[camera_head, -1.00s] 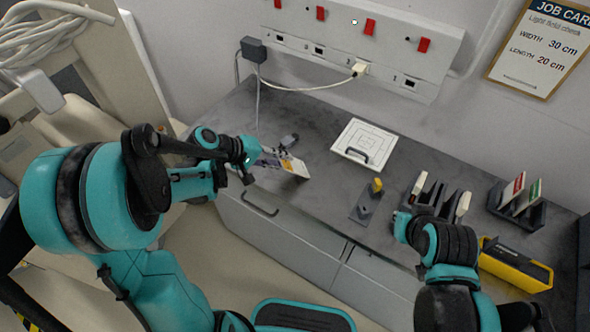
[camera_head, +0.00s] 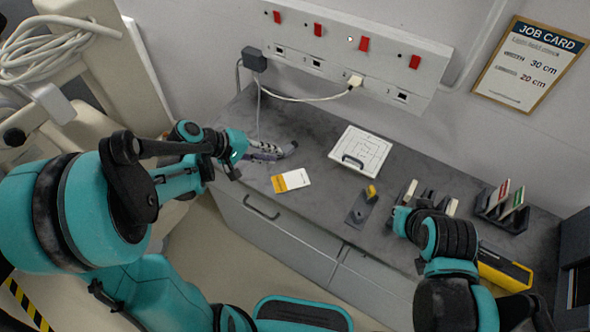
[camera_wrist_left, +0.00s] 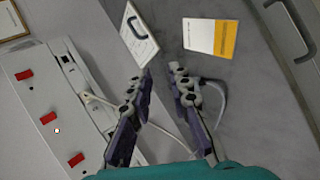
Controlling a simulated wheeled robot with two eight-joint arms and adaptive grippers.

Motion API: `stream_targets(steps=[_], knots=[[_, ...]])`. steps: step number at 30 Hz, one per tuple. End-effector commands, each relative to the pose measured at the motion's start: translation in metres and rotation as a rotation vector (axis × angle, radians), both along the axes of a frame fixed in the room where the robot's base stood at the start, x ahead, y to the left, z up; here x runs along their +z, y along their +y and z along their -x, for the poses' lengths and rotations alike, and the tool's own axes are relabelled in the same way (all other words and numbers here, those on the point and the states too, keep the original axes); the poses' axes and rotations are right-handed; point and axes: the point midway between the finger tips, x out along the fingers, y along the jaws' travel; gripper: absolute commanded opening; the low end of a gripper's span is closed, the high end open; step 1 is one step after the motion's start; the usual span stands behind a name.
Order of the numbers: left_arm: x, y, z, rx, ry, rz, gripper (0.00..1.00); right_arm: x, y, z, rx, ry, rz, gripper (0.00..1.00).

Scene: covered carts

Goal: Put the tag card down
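The tag card (camera_head: 291,181), white with a yellow band at one end, lies flat on the grey counter near its front edge. In the left wrist view the card (camera_wrist_left: 211,37) lies beyond the fingertips, up and to the right, apart from them. My left gripper (camera_head: 288,149) is to the left of and behind the card, above the counter. In the left wrist view its two purple-grey fingers (camera_wrist_left: 160,72) stand apart with nothing between them. My right arm (camera_head: 445,238) is at the right; its fingers cannot be made out.
A white panel with a dark handle (camera_head: 361,151) lies behind the card. A dark plate with a yellow knob (camera_head: 361,207), slotted holders (camera_head: 502,208) and a yellow-black box (camera_head: 505,268) stand to the right. A cable (camera_head: 300,98) hangs from the wall sockets. Counter around the card is clear.

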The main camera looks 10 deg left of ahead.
Motion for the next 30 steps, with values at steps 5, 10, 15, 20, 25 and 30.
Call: stream_targets(steps=[5, 10, 15, 20, 25, 30], knots=[[-0.001, 0.000, 0.000, 0.000, 0.000, 0.000, 0.19, -0.002, 0.000, 0.000, 0.000, 0.000, 0.000, 0.00], [-0.001, -0.002, 0.003, -0.003, -0.001, -0.021, 0.19, -0.003, 0.000, 0.000, 0.000, 0.000, 0.000, 0.00], [0.001, -0.010, 0.028, -0.032, -0.019, -0.176, 0.19, -0.011, 0.000, 0.000, 0.000, 0.000, 0.000, 0.00], [0.001, -0.012, 0.066, -0.086, -0.072, -0.415, 0.19, -0.022, 0.000, 0.000, 0.000, 0.000, 0.000, 0.00], [0.001, -0.003, 0.106, -0.161, -0.159, -0.666, 0.19, -0.032, 0.000, 0.000, 0.000, 0.000, 0.000, 0.00], [0.001, 0.008, 0.132, -0.230, -0.250, -0.863, 0.19, -0.039, 0.000, 0.000, 0.000, 0.000, 0.000, 0.00]])
